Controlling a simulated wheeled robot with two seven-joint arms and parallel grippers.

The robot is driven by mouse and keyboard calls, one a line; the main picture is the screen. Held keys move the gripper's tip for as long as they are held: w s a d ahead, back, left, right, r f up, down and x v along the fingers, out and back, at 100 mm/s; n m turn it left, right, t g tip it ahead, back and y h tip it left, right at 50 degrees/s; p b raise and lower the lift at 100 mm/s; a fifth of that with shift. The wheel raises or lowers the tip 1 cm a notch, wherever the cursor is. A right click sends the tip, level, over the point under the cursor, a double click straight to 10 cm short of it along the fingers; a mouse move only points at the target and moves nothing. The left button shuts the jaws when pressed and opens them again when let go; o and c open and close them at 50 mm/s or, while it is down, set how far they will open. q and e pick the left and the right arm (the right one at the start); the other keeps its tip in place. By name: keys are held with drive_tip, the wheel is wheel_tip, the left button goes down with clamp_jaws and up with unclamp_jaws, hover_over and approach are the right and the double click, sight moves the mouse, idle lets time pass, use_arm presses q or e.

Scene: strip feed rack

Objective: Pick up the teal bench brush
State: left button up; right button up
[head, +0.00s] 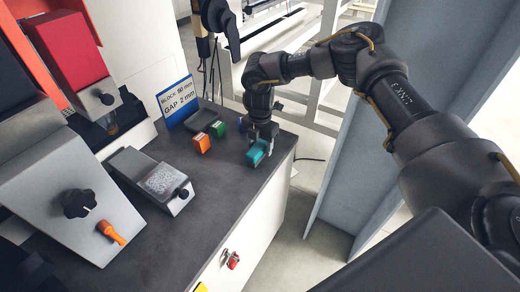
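The teal bench brush (257,152) shows as a small teal block-like shape near the right edge of the dark bench top. My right gripper (262,141) reaches down over it from above, with its fingers at the brush's upper part. The fingers and my wrist hide part of the brush. I cannot tell whether the fingers are closed on it or whether it rests on the bench. My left gripper is not in view.
An orange block (202,143) and a green block (218,129) stand left of the brush, before a blue-and-white sign (177,103). A grey device with a black knob (152,180) lies further left on the bench (225,185).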

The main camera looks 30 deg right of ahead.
sight(260, 145)
drive_tip(key=c, duration=0.9)
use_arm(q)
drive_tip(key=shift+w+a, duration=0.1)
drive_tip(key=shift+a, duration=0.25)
use_arm(e)
drive_tip(key=shift+o, duration=0.2)
drive_tip(key=shift+r, duration=0.1)
drive_tip(key=shift+w+r+b, duration=0.1)
drive_tip(key=shift+r+b, duration=0.2)
drive_tip(key=shift+r, duration=0.2)
drive_tip(key=shift+s+r+b, duration=0.2)
drive_tip(key=shift+r+b, duration=0.15)
drive_tip(key=shift+r, duration=0.85)
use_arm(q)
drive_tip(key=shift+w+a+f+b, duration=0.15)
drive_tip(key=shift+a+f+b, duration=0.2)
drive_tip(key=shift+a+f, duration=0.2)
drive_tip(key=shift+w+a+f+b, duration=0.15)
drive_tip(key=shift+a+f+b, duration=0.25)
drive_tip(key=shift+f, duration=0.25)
use_arm(e)
drive_tip(key=s+d+r, duration=0.3)
drive_tip(key=s+r, duration=0.6)
drive_tip(key=s, duration=0.4)
drive_tip(key=shift+d+r, duration=0.25)
drive_tip(key=shift+d, duration=0.15)
drive_tip(key=shift+s, duration=0.1)
